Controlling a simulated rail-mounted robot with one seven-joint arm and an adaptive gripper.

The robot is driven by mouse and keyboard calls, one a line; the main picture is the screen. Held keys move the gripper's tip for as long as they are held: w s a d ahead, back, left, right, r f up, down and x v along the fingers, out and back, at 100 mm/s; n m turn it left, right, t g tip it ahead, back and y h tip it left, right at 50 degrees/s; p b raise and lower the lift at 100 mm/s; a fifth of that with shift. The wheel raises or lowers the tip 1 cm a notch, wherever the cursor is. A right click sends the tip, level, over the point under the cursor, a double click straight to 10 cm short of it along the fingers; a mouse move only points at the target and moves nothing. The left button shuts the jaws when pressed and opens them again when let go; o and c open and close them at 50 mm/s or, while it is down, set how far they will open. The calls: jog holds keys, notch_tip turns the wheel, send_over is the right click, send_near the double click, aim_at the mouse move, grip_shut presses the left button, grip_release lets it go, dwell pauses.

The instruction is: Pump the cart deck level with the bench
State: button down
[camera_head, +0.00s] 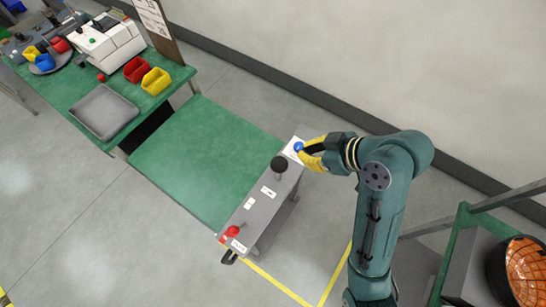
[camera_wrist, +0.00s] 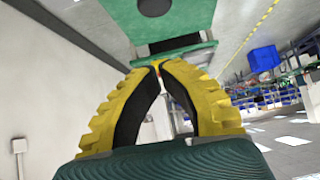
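The cart's flat green deck (camera_head: 205,155) lies beside the green bench (camera_head: 165,100). A dark gap shows between them, and the deck looks lower, though I cannot tell by how much. The cart's grey console (camera_head: 262,207) carries a black knob (camera_head: 279,164), a red knob (camera_head: 232,232) and white labels. A blue round knob (camera_head: 298,147) is on a white plate at the console's far end. My gripper (camera_head: 304,151) is at the blue knob. In the wrist view its yellow fingers (camera_wrist: 158,66) meet at the tips; I see nothing clearly held, and contact with the knob is unclear.
The bench holds a grey tray (camera_head: 104,111), red (camera_head: 135,69) and yellow (camera_head: 156,81) bins and a white machine (camera_head: 108,42). A wall runs behind. A green-framed stand with an orange basket (camera_head: 525,272) is at lower right. Floor in front is clear.

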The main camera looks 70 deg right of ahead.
jog(key=shift+d, duration=0.1)
send_over(281, 162)
notch_tip(281, 162, down, 7)
jog(key=shift+f, duration=0.1)
notch_tip(281, 162, down, 3)
jog(key=shift+r, duration=0.15)
jog(key=shift+f, duration=0.6)
jog(key=shift+f, duration=0.1)
